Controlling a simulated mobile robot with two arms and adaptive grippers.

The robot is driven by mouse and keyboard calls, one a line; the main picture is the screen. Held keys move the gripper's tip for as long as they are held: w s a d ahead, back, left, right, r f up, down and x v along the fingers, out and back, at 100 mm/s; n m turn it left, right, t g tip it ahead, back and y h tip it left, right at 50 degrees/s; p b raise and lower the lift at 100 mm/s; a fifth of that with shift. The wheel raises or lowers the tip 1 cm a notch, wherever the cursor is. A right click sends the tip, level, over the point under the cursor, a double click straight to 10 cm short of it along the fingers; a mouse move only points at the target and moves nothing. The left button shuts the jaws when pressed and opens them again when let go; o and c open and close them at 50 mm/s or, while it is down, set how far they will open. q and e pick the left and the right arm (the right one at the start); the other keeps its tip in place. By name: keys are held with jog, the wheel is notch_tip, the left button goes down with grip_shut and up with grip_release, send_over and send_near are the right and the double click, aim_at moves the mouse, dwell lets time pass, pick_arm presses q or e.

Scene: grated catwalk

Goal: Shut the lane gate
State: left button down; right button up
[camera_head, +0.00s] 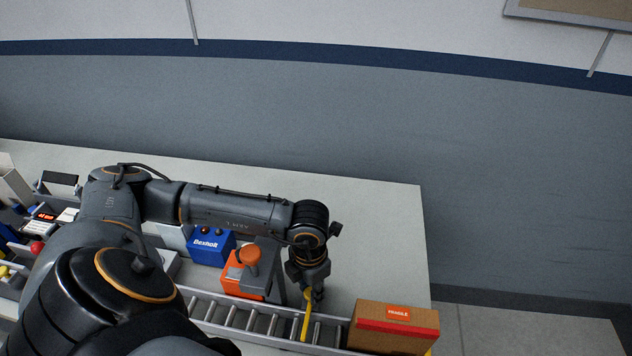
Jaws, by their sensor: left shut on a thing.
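My left arm reaches in from the left, and its gripper (313,292) points down over the roller lane (262,322). The gripper is shut on the upper end of a narrow yellow bar, which looks like the lane gate (306,318). The bar stands at the rollers, a little left of a cardboard box. The fingers hide its upper end, and I cannot tell how far the gate is swung. My right gripper is not in view.
The brown box (395,328) with red tape sits at the lane's right end. Behind the lane stand an orange unit with a knob (243,274) and a blue box (211,247). Small devices crowd the left. The grey tabletop (375,215) is clear at the back right.

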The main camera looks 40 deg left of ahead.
pick_arm(q)
jog(key=shift+s+d+f, duration=0.1)
jog(key=shift+s+d, duration=0.05)
jog(key=shift+s, duration=0.1)
jog(key=c, duration=1)
grip_release()
jog(key=shift+w+r, duration=0.1)
jog(key=shift+r, duration=0.25)
notch_tip(320, 180, up, 12)
jog(key=shift+f, duration=0.25)
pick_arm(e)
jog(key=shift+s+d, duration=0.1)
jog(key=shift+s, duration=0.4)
pick_arm(q)
jog(key=shift+d, duration=0.1)
